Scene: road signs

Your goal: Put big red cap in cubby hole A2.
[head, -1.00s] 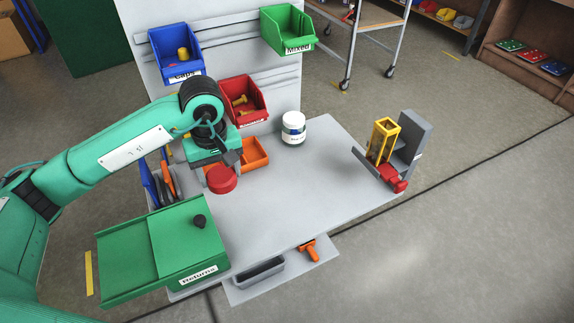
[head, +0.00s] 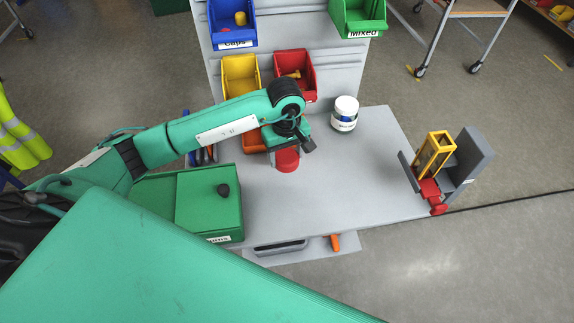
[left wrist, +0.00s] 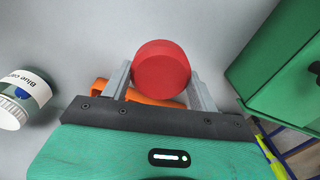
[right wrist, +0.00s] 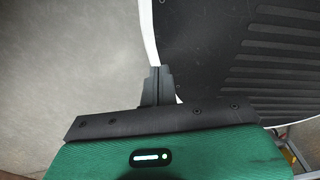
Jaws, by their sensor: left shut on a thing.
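The big red cap (head: 287,160) is a red disc at the back left part of the grey table (head: 335,185). My left gripper (head: 287,150) is above it and shut on it. In the left wrist view the red cap (left wrist: 161,69) sits between the two grey fingers of my left gripper (left wrist: 160,80). I cannot tell whether the cap touches the table. My right gripper (right wrist: 157,85) shows only in the right wrist view, with its fingers together and nothing between them. I see no cubby hole marked A2.
A white jar (head: 344,114) stands right of the cap. A green box (head: 209,200) stands at the table's left. A grey vise-like stand (head: 472,160) with a yellow frame (head: 434,154) is at the right. Wall bins, including a red one (head: 294,74), hang behind. The table's middle is clear.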

